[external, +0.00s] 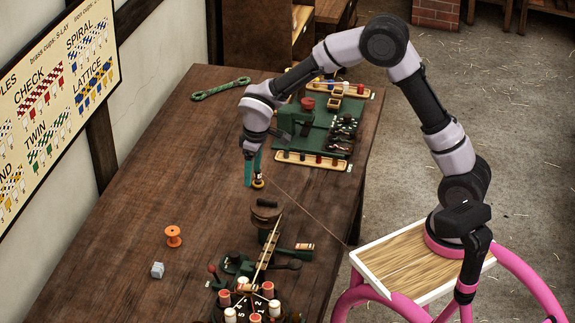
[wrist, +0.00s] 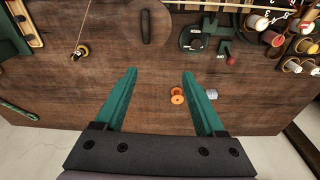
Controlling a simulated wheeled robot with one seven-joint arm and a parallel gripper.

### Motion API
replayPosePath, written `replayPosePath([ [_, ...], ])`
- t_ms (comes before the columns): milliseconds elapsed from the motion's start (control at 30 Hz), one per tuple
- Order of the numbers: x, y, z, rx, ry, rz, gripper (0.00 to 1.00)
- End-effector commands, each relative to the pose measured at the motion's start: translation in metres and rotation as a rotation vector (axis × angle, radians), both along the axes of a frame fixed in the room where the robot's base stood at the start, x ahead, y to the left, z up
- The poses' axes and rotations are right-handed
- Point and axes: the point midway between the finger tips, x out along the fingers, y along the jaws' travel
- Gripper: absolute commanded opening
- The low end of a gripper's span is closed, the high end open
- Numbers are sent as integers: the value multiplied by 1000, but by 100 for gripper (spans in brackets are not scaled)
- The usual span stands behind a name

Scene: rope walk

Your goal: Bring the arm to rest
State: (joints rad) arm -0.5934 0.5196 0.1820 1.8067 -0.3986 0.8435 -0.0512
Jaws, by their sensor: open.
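My gripper (external: 252,170) hangs at the end of my arm above the middle of the wooden table (external: 140,215). In the wrist view its two teal fingers (wrist: 158,88) are spread apart with nothing between their tips. An orange spool (external: 173,236) stands on the table, well apart from the gripper; it also shows in the wrist view (wrist: 177,95). A small brass-coloured piece (external: 258,182) with a thin line running from it shows close by the gripper in the external view. In the wrist view that piece (wrist: 82,51) lies to the left, outside the fingers.
A braiding machine with several bobbins (external: 256,318) stands at the table's near end. A green board (external: 318,128) with pegs and trays is at the far right. A green wrench-shaped item (external: 221,88) lies at the back. The table's left side is mostly clear.

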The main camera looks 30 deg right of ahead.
Motion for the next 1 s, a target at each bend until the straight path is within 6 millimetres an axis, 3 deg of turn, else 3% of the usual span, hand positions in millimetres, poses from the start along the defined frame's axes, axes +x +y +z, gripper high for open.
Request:
replayPosePath([
  [33, 5, -25, 29, 20, -23, -56, 72],
  [200, 3, -103, 102, 80, -78, -238, 72],
  [367, -18, -173, 156, 146, -131, -410, 72],
  [500, -48, -229, 193, 212, -178, -558, 72],
  [800, -134, -317, 234, 374, -282, -851, 72],
  [1000, -176, -342, 236, 461, -331, -973, 72],
])
